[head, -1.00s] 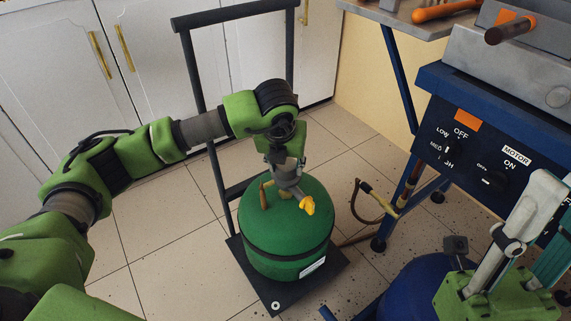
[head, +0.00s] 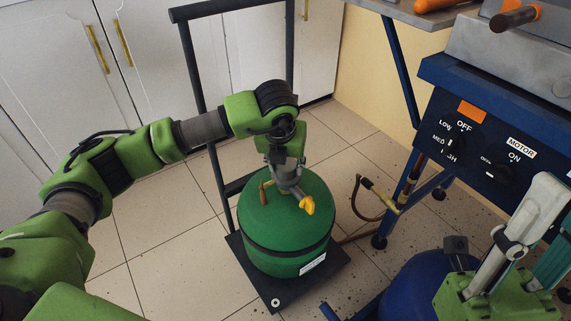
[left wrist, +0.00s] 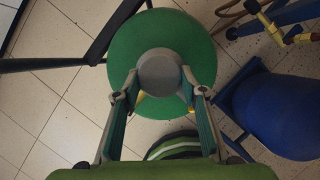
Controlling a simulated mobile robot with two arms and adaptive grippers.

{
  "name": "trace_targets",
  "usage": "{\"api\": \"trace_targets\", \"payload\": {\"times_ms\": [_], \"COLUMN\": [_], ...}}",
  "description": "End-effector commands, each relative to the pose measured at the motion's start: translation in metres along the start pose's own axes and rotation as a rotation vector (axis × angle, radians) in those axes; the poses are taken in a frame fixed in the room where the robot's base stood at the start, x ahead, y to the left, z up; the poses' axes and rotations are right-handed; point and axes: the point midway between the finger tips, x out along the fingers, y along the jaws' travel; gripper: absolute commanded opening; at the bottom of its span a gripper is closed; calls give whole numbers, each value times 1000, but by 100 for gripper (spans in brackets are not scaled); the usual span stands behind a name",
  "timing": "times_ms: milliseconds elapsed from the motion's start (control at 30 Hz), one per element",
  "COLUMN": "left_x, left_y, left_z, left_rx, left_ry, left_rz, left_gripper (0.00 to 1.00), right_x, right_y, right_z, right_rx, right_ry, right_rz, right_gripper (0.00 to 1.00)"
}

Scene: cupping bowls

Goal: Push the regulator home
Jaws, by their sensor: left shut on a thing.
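The green gas cylinder (head: 285,240) stands upright on a black trolley. The regulator, grey with a yellow part (head: 307,205), is at the cylinder's top; its round grey body shows in the left wrist view (left wrist: 160,72). My left gripper (head: 289,183) points down over the cylinder and is shut on the regulator, one finger on each side of the grey body. The joint under the regulator is hidden, so I cannot tell whether a gap is there. My right gripper (head: 545,190) is at the lower right, partly cut off, away from the cylinder.
The trolley's dark handle frame (head: 195,85) rises behind the cylinder. A hose with a yellow fitting (head: 378,195) is to the right, near the blue machine (head: 490,130) with knobs. A blue rounded body (head: 415,285) is at lower right. Tiled floor at left is clear.

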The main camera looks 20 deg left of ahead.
Motion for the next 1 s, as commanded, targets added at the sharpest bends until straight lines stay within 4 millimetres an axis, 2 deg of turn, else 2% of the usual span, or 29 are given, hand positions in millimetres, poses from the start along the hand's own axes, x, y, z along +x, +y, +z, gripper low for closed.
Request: {"api": "trace_targets", "payload": {"times_ms": [100, 133, 200, 500, 633, 767, 1000], "left_x": [-1, -1, -1, 0, -6, -26, -78], "left_y": [0, 0, 0, 0, 0, 0, 0], "left_z": [1, 1, 1, -1, 0, 1, 1], "left_rx": [0, 0, 0, 0, 0, 1, 2], "left_ry": [-2, -2, -2, 2, 0, -3, -5], "left_rz": [-1, -1, -1, 1, 0, -1, -2], "left_gripper": [13, 41, 58, 58, 58, 58, 58], "right_x": [0, 0, 0, 2, 3, 2, 2], "right_y": [0, 0, 0, 0, 1, 0, 0], "right_z": [0, 0, 0, -2, -2, -2, -1], "right_rx": [-1, -1, -1, -3, -3, -2, -1], "right_ry": [-2, -2, -2, 10, 13, 10, 8], "right_rz": [1, 1, 1, -2, -2, -2, -2], "right_gripper": [30, 30, 30, 30, 30, 30, 30]}}
